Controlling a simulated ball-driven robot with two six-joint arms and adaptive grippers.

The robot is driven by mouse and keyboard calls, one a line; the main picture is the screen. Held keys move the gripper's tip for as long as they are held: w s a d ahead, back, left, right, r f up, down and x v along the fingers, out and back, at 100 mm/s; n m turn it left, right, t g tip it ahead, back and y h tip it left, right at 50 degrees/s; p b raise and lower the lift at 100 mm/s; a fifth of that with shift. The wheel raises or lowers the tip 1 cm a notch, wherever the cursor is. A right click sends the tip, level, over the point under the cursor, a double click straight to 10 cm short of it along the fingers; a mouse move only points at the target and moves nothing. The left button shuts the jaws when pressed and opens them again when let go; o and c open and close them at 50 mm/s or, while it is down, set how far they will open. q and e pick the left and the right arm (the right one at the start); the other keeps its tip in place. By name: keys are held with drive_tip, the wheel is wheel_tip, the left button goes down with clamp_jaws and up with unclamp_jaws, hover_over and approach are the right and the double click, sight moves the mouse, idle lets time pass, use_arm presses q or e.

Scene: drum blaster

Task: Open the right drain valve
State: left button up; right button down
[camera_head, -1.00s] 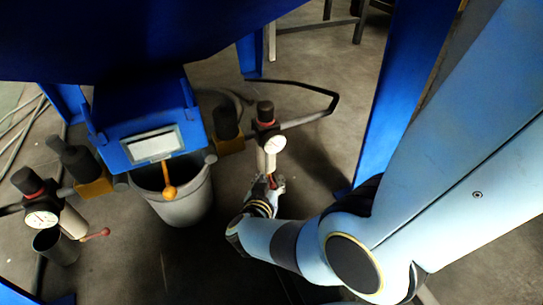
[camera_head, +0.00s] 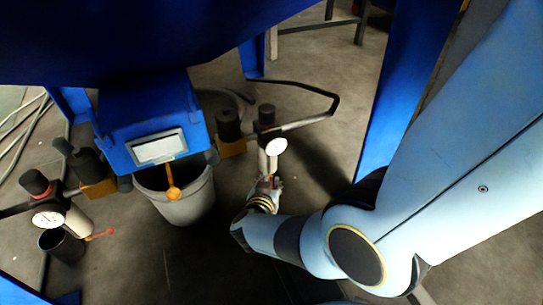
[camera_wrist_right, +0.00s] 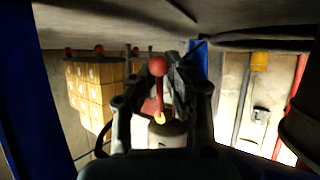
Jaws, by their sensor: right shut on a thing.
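The right air unit (camera_head: 266,143) has a dark cap, a white gauge and a pale lower bowl. My right gripper (camera_head: 267,184) is at the bottom of this bowl, small and partly hidden by its own wrist. In the right wrist view, a red ball-ended valve lever (camera_wrist_right: 158,67) stands between the two dark fingers of my right gripper (camera_wrist_right: 161,98). The gripper is shut on this lever; the exact contact is too dark to see. A pale round part lies behind, between the fingers. My left gripper is not in view.
A grey bucket (camera_head: 187,201) stands left of my gripper, under a blue chute (camera_head: 152,118) with an orange-knobbed lever. A similar left unit (camera_head: 48,219) has a red lever. A blue post (camera_head: 387,120) rises at right. Stacked boxes (camera_wrist_right: 92,88) show in the wrist view.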

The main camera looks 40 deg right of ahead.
drive_tip(key=c, duration=1.3)
unclamp_jaws()
